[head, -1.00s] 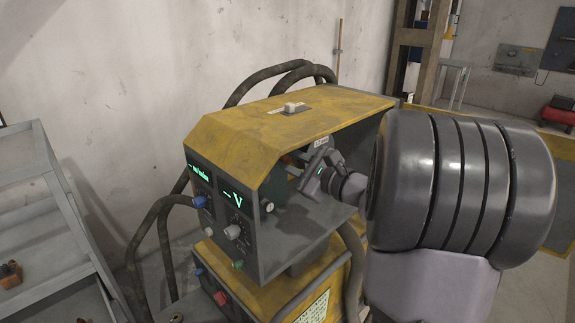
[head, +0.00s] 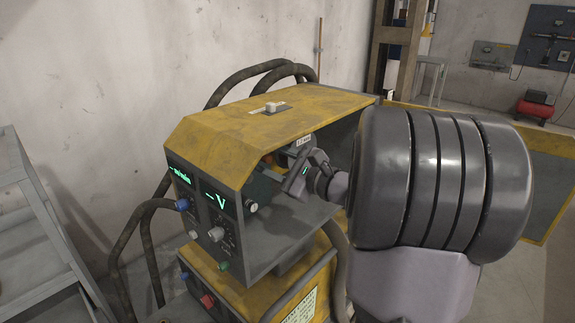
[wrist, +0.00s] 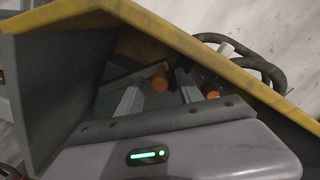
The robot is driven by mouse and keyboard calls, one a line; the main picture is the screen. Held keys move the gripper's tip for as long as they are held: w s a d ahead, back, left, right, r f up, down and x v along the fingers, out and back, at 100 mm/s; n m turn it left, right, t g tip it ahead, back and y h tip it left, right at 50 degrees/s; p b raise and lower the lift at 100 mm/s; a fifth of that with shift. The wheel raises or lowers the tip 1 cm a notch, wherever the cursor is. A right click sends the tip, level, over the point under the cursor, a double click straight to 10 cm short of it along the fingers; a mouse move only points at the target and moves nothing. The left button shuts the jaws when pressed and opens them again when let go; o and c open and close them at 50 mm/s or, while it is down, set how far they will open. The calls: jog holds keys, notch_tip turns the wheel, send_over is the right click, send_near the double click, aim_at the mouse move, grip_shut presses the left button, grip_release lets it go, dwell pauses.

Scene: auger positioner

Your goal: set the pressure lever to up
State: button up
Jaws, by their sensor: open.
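The yellow and grey wire feeder housing (head: 270,115) stands open on its right side in the head view. My gripper (head: 282,170) reaches into that opening, and the arm hides part of the inside. In the wrist view my open gripper (wrist: 158,82) shows two light grey fingers. An orange cylindrical part (wrist: 160,79), possibly the pressure lever's handle, shows between them. A second orange part (wrist: 210,90) lies just right of the right finger. I cannot tell whether either part touches a finger, nor the lever's position.
The housing's yellow top edge (wrist: 185,40) and grey side wall (wrist: 60,95) are close around the gripper. A grey shelf (head: 45,245) stands at left.

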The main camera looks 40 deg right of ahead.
jog(key=s+d+p, duration=0.1)
jog(key=s+p, duration=0.1)
jog(key=s, duration=1.4)
jog(key=shift+s+d+r, duration=0.25)
jog(key=shift+d, duration=0.05)
